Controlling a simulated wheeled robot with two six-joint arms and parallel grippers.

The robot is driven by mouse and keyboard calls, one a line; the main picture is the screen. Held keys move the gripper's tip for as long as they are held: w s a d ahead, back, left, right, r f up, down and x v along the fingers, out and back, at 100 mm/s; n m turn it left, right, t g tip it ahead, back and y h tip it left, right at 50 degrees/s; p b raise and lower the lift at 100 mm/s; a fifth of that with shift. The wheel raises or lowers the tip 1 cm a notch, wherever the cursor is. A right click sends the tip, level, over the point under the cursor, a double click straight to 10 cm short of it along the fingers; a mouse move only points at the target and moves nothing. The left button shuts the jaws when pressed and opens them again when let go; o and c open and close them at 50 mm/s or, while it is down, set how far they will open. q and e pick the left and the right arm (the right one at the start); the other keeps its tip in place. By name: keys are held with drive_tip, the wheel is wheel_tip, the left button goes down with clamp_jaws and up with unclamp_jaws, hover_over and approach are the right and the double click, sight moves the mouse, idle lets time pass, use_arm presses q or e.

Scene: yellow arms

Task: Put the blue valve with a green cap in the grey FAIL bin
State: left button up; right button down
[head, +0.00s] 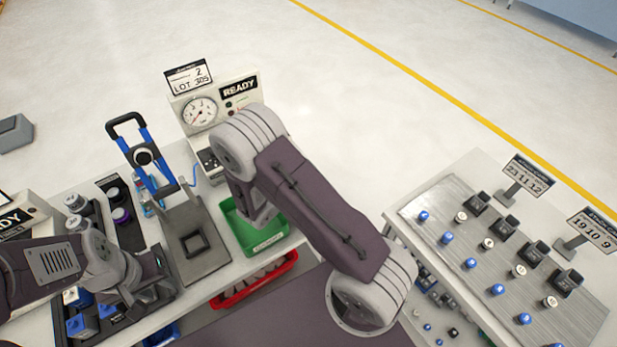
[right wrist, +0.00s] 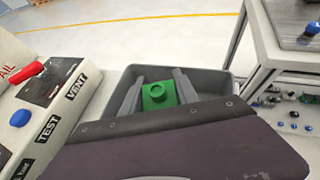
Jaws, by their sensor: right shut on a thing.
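In the right wrist view, a green square cap with a round raised top (right wrist: 158,95) sits between the two grey fingers of my right gripper (right wrist: 155,94), which is shut on it. The blue body under the cap is hidden. The grey bin (right wrist: 222,82) shows around and below the fingers; I cannot tell how deep the valve is in it. In the head view my right arm hides its own gripper, the valve and the grey bin. My left gripper (head: 150,288) is at the left, over a dark tray; its finger opening is unclear.
A test panel (right wrist: 48,118) stands left of the grey bin, and a metal-framed table (right wrist: 270,45) stands to its right. In the head view a green bin (head: 240,236) and a red bin (head: 268,283) lie below my right arm. A press (head: 192,240) stands left of them.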

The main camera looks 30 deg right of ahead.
drive_tip(key=shift+f+b, duration=0.35)
drive_tip(key=shift+f, duration=0.15)
drive_tip(key=c, duration=1.2)
unclamp_jaws()
drive_tip(key=shift+r, duration=0.15)
